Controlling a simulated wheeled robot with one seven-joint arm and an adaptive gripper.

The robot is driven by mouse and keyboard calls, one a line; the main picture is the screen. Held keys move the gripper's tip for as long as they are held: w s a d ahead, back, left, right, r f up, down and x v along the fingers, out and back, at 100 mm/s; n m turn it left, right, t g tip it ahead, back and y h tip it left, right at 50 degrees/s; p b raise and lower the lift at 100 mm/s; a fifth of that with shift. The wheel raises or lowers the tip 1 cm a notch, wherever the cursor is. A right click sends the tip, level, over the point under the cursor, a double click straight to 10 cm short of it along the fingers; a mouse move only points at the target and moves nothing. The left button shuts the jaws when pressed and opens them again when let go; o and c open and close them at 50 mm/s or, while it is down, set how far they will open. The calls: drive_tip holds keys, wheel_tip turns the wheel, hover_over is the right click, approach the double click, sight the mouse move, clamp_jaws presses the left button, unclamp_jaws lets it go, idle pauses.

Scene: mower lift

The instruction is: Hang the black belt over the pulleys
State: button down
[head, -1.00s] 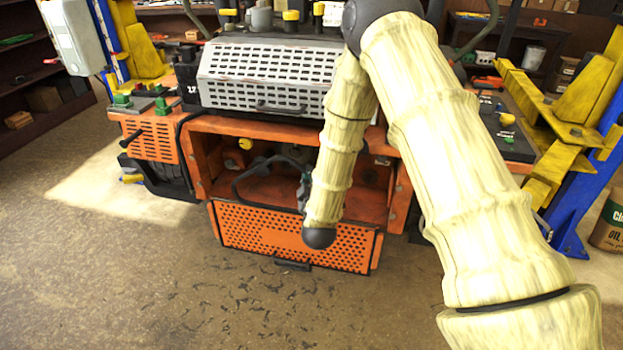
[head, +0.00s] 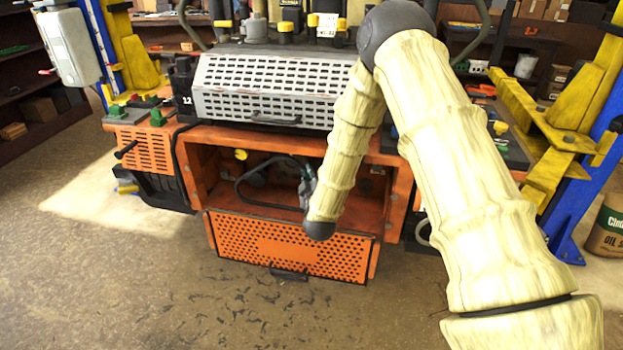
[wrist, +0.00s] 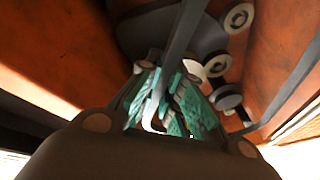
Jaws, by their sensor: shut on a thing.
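The black belt (head: 240,187) shows in the head view as a thin dark loop inside the orange housing, reaching left from my gripper (head: 308,188). My gripper is at the housing's opening, partly hidden by my arm. In the wrist view my gripper's teal fingers (wrist: 165,103) are closed on a strip of the belt (wrist: 182,48), which runs up between them. Several pale, round pulleys show right of the fingers, one higher up (wrist: 239,17) and one lower (wrist: 218,66). I cannot tell whether the belt touches any pulley.
The orange housing (head: 197,165) has walls close on both sides. Its perforated front panel (head: 290,248) is folded down below the opening. A white slotted cover (head: 270,90) sits above. A blue and yellow lift post (head: 575,205) stands at right.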

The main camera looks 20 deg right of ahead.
drive_tip(key=shift+w+d, duration=0.65)
drive_tip(key=shift+w, duration=0.3)
drive_tip(key=shift+w+d, duration=0.6)
drive_tip(key=shift+w, duration=0.3)
drive_tip(key=shift+w+d+b, duration=0.4)
drive_tip(key=shift+w+d, duration=0.15)
drive_tip(key=shift+w, duration=0.25)
drive_tip(key=shift+w+d+b, duration=0.35)
drive_tip(key=shift+w+d, duration=0.2)
drive_tip(key=shift+w, duration=0.25)
idle(0.4)
drive_tip(key=shift+a+f+b, duration=0.15)
drive_tip(key=shift+f+b, duration=0.25)
drive_tip(key=shift+f, duration=0.1)
idle(0.3)
drive_tip(key=c, duration=1.5)
unclamp_jaws()
drive_tip(key=shift+a+f, duration=0.1)
drive_tip(key=shift+s, duration=0.1)
drive_tip(key=v, duration=1.1)
drive_tip(key=shift+s, duration=0.4)
